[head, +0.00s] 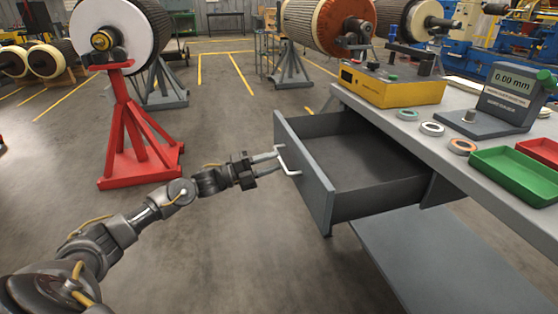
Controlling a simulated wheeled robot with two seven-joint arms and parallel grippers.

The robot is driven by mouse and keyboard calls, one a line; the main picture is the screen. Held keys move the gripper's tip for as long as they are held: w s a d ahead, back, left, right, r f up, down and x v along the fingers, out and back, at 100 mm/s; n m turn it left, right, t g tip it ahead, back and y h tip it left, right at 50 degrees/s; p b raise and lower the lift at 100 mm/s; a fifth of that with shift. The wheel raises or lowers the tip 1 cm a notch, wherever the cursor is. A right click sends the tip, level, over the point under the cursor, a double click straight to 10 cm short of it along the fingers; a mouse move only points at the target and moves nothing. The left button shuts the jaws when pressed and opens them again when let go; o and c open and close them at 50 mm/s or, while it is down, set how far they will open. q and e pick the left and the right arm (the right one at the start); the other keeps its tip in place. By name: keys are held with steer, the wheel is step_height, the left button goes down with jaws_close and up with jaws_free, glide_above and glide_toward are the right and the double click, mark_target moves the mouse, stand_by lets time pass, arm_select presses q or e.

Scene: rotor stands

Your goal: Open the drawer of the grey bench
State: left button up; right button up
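The grey bench (382,106) stands at the right. Its drawer (355,165) is pulled well out, and its empty inside shows. The drawer front (306,178) faces left and carries a pale bracket handle (289,172). My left gripper (277,158) comes in from the left, with its fingertips right at the handle. The fingers overlap the handle in this view, and I cannot tell whether they are closed on its bar or slightly apart. My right gripper is not in view.
On the bench top are a yellow control box (392,88), several rings, a gauge reading 0.00 mm (503,98), a green tray (518,175) and a red tray (541,150). A red stand (126,130) is at the left. The floor left of the drawer is clear.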

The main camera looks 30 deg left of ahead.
arm_select(q)
steer(key=v, duration=0.7)
steer(key=shift+s+a, duration=0.25)
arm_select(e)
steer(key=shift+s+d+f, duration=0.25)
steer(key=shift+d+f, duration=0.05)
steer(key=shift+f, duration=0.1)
